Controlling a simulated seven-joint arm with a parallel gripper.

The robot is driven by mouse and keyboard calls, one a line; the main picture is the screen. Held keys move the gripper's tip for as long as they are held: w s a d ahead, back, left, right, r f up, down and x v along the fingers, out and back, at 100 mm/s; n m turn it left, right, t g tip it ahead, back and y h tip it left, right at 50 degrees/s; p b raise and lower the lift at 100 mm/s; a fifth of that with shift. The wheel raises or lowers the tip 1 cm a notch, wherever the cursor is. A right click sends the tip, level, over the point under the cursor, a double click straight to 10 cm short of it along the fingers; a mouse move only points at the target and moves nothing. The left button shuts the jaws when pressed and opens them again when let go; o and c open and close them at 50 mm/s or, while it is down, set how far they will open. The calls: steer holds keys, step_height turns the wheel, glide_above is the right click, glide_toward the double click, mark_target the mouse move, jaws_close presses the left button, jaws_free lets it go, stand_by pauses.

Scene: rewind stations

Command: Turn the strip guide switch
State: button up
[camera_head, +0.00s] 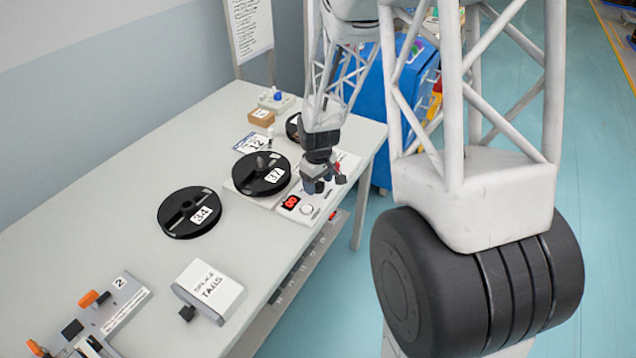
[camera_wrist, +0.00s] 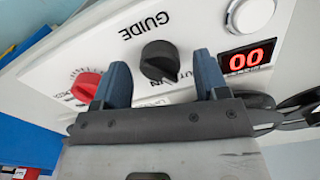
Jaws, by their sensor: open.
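The strip guide switch is a black knob (camera_wrist: 160,61) on a white panel (camera_wrist: 115,45), below the word GUIDE, which appears upside down in the wrist view. My gripper (camera_wrist: 161,72) is open, with one blue finger to each side of the knob in the picture. Gaps show between the knob and both fingers. I cannot tell whether the fingertips reach down beside it. In the head view my gripper (camera_head: 324,184) hangs over the control panel at the table's right edge and hides the knob.
A red knob (camera_wrist: 87,84) sits just left of my left finger. A red display (camera_wrist: 246,57) reading 00 and a white button (camera_wrist: 248,14) are to the right. Reel 37 (camera_head: 262,174) stands beside the panel; reel 34 (camera_head: 189,212) and a splice tails box (camera_head: 209,287) are nearer.

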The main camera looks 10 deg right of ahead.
steer(key=shift+f, duration=0.35)
steer(key=shift+c, duration=0.3)
steer(key=c, duration=0.9)
steer(key=shift+o, duration=0.2)
